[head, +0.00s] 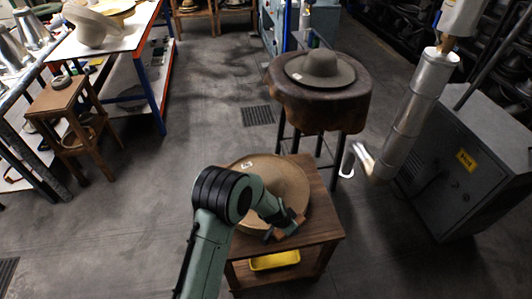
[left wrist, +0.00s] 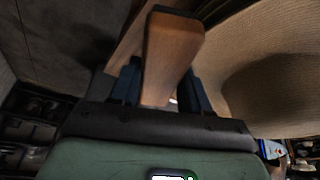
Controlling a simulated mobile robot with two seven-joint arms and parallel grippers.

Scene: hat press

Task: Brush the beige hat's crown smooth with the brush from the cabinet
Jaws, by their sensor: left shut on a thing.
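The beige hat (head: 288,177) lies on the small wooden table (head: 322,227), its wide brim partly hidden by my left arm. My left gripper (head: 281,226) is at the near right part of the hat and is shut on a wooden brush (head: 291,221). In the left wrist view the brush (left wrist: 171,55) stands between the dark fingers, with its bristles not visible. The hat (left wrist: 275,75) fills the right side of that view, close beside the brush. I cannot tell whether brush and hat touch. My right gripper is not in view.
A yellow tray (head: 274,260) sits on the table's lower shelf. Behind is a leather-covered round stand (head: 318,105) bearing a grey hat (head: 320,68). A silver pipe (head: 412,120) and a grey cabinet (head: 465,160) stand at right.

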